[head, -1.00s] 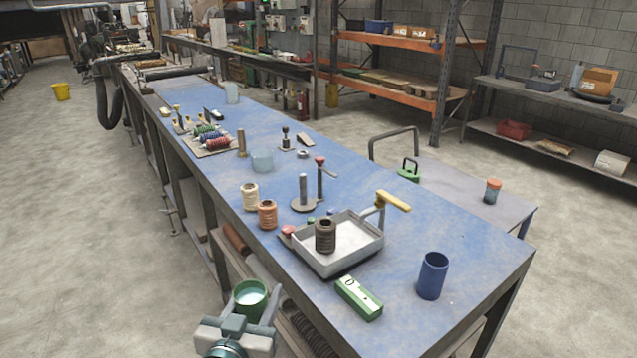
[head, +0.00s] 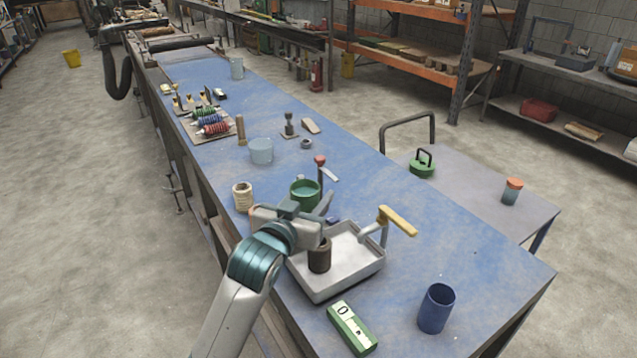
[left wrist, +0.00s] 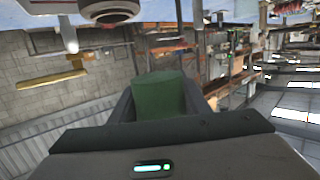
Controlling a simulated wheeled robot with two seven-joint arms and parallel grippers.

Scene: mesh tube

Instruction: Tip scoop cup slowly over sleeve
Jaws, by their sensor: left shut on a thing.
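My left gripper (head: 292,208) is shut on the green scoop cup (head: 305,193), which is held above the bench, mouth upward in the head view. In the left wrist view the green cup (left wrist: 160,97) sits between the two dark fingers. A dark brown ribbed sleeve (head: 319,259) stands upright in a shallow pale tray (head: 340,284), just nearer the viewer than the gripper, which partly covers the tray's far left side. The cup is apart from the sleeve. Its contents are hard to make out. My right gripper is out of view.
A yellow-handled post (head: 398,221) rises at the tray's right edge. A green box (head: 352,328) and a blue cup (head: 436,308) are in front. A cream spool (head: 243,197) and a pale blue cup (head: 261,150) stand behind. The bench's right side is mostly clear.

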